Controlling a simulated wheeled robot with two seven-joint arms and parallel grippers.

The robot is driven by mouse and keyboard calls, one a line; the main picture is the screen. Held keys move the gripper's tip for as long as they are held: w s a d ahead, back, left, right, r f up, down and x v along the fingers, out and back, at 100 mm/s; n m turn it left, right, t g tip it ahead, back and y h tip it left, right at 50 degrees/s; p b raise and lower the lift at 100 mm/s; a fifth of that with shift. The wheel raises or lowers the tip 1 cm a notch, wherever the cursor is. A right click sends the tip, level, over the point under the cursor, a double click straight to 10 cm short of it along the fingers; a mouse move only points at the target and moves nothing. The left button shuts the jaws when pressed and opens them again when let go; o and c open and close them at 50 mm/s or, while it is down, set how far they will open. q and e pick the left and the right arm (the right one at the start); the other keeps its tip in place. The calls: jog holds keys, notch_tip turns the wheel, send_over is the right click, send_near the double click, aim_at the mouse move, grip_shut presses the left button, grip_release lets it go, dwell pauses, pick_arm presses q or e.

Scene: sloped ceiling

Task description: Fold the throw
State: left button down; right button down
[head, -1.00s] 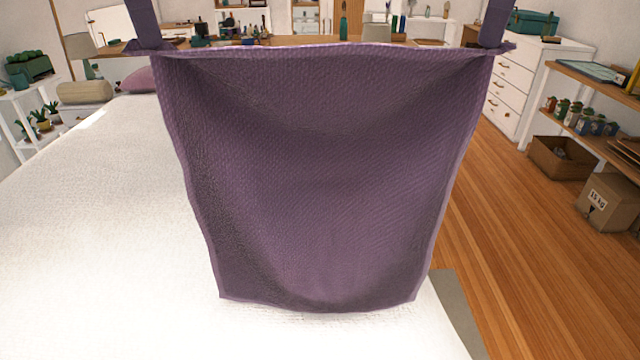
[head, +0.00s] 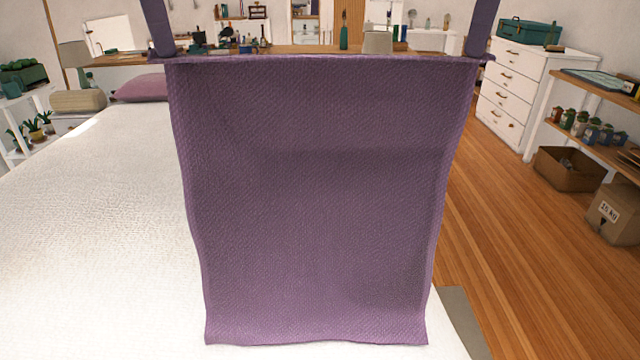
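The purple throw (head: 315,190) hangs spread out in front of me, its top edge nearly straight and its lower edge down over the white bed (head: 90,220). My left gripper (head: 165,52) is at the throw's top left corner. My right gripper (head: 476,52) is at its top right corner. Both come down from the top of the view and hold the throw up by these corners. The fingertips are largely hidden at the cloth. Whether the lower edge touches the bed is hard to tell.
A mauve pillow (head: 140,88) lies at the bed's far end. Wooden floor (head: 500,230) is open to the right of the bed. A white chest of drawers (head: 515,95), a shelf (head: 590,90) and cardboard boxes (head: 612,212) stand along the right.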

jog(key=shift+w+d, duration=0.1)
jog(key=shift+w, duration=0.1)
jog(key=shift+f, duration=0.2)
